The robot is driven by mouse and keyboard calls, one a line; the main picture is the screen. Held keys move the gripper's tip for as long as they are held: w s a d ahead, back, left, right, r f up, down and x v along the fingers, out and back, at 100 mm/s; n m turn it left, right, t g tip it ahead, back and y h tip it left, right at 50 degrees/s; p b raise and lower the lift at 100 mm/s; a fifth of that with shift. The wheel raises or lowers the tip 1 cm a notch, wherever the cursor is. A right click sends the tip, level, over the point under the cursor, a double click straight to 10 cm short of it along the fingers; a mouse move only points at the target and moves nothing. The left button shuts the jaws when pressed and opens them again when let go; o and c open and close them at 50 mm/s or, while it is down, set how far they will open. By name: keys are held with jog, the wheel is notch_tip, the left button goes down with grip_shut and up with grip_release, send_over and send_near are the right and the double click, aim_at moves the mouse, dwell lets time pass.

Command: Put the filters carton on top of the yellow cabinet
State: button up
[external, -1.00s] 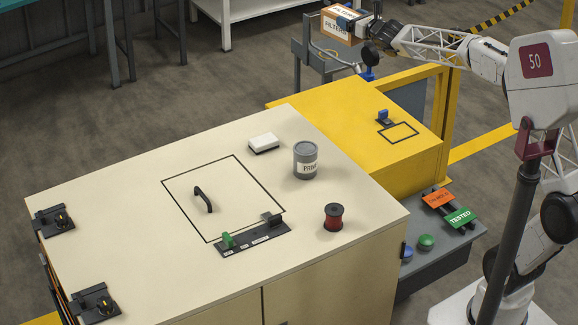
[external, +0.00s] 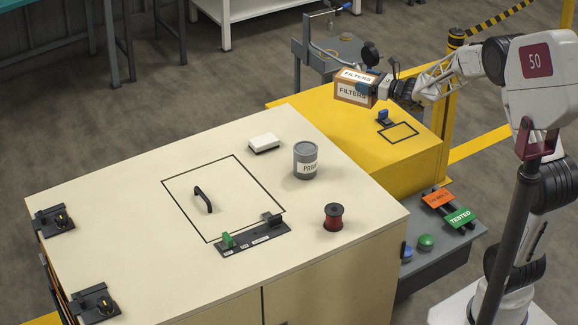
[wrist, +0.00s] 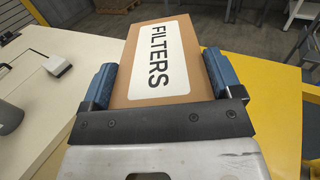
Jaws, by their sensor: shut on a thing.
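The filters carton (external: 351,92) is a brown box with white FILTERS labels. My gripper (external: 368,88) is shut on it. In the wrist view the carton (wrist: 165,60) sits between the two blue fingers of my gripper (wrist: 157,85), label facing the camera. In the external view the carton appears over the yellow cabinet (external: 350,130), near its back left part. I cannot tell whether its underside touches the top. The yellow top also shows in the wrist view (wrist: 268,95), right of the carton.
A grey stand (external: 345,48) is behind.

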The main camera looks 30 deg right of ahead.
jog(key=s+a+f+n+g+y, duration=0.1)
jog(key=s+f+n+g+y, duration=0.1)
jog(key=s+f, duration=0.5)
jog(key=shift+a+f+n+g+y, duration=0.35)
jog(key=shift+f+y, duration=0.45)
jog(key=shift+f, duration=0.55)
jog(key=shift+w, duration=0.1)
jog(key=w+f, duration=0.1)
jog(key=w, duration=1.4)
jog(key=shift+w+d+f, duration=0.25)
jog(key=shift+w, duration=0.15)
jog(key=shift+f, duration=0.1)
jog(key=shift+f, duration=1.65)
jog(key=shift+f, duration=0.15)
